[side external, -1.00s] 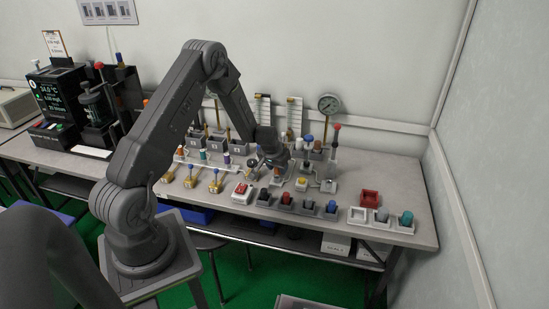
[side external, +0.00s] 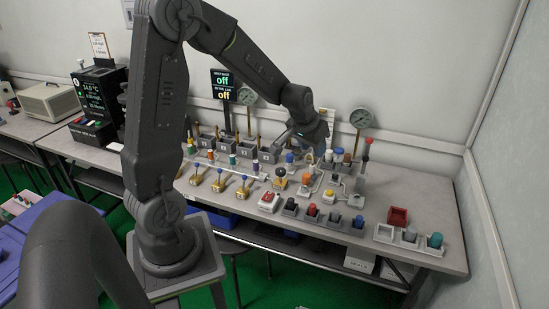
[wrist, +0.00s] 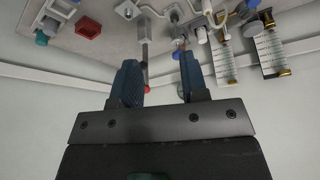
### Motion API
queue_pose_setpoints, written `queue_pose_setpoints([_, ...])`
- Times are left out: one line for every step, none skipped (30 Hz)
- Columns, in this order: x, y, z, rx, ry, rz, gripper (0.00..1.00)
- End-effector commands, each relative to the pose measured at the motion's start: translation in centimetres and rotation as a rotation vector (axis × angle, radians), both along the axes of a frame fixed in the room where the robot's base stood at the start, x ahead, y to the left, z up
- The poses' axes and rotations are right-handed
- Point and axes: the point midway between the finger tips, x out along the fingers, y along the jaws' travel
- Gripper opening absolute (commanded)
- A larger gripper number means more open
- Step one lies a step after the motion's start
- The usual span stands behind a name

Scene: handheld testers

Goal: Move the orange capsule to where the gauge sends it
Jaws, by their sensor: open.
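One round dial gauge (side external: 361,118) stands on the wall side at the right, another gauge (side external: 246,97) behind my arm. Their readings are too small to make out.
A black display (side external: 223,84) reads "off" twice. Grey bins (side external: 240,150) stand at the back. Dark holders with coloured capsules (side external: 312,210) line the front. A red tray (side external: 398,216) and a teal capsule (side external: 435,240) sit at right. A tall red-topped lever (side external: 366,150) stands near the gripper.

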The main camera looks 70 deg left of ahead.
Motion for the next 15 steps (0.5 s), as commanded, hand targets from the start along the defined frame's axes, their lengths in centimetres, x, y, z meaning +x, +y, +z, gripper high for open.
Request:
queue_pose_setpoints([-1.0,-2.3,2.4,0.006,-0.016,-0.041,0.41])
queue_pose_setpoints([-1.7,-3.5,3.5,0.007,-0.019,-0.062,0.41])
queue_pose_setpoints([-2.8,-5.1,4.9,0.007,-0.024,-0.088,0.41])
queue_pose_setpoints([-3.6,-6.2,5.8,0.008,-0.027,-0.108,0.41])
queue_pose_setpoints([-4.5,-7.3,6.7,0.010,-0.031,-0.130,0.41])
queue_pose_setpoints([-5.9,-8.7,7.8,0.010,-0.035,-0.157,0.41])
queue_pose_setpoints([-6.9,-9.7,8.5,0.012,-0.038,-0.176,0.41])
queue_pose_setpoints([-8.0,-10.7,9.2,0.012,-0.041,-0.195,0.41])
queue_pose_setpoints([-9.5,-11.9,9.9,0.012,-0.045,-0.221,0.41])
queue_pose_setpoints([-10.6,-12.7,10.5,0.014,-0.049,-0.241,0.41])
queue_pose_setpoints([-11.7,-13.4,10.9,0.015,-0.051,-0.258,0.41])
queue_pose_setpoints([-13.1,-14.3,11.3,0.017,-0.054,-0.280,0.41])
queue_pose_setpoints([-14.1,-14.8,11.6,0.018,-0.058,-0.295,0.41])
queue_pose_setpoints([-15.1,-15.3,11.8,0.019,-0.061,-0.309,0.41])
queue_pose_setpoints([-16.2,-15.8,11.9,0.019,-0.063,-0.326,0.41])
